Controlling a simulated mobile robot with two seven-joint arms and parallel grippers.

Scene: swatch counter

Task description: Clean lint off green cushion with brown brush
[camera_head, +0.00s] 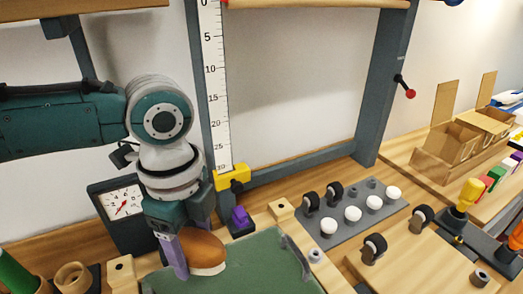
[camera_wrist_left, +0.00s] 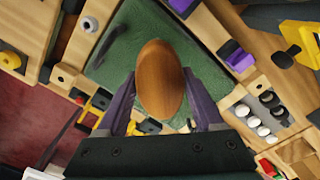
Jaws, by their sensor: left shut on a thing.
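The green cushion (camera_head: 255,268) lies flat on the wooden counter at the bottom middle of the head view. It also shows in the left wrist view (camera_wrist_left: 120,45), below the brush. The brown brush (camera_head: 203,247) has an oval wooden back and a pale underside. My left gripper (camera_head: 183,262) is shut on the brush, which shows between its two purple fingers in the left wrist view (camera_wrist_left: 160,85). The brush is over the cushion's left part; I cannot tell whether it touches. No lint can be made out. My right gripper is not in view.
A grey board (camera_head: 352,218) with white knobs and black rollers stands right of the cushion. A dial gauge (camera_head: 122,203) stands to the left. A purple block (camera_head: 240,217) and a yellow block (camera_head: 232,178) sit behind the cushion, near the upright ruler (camera_head: 215,90). An open box (camera_head: 458,143) is at the right.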

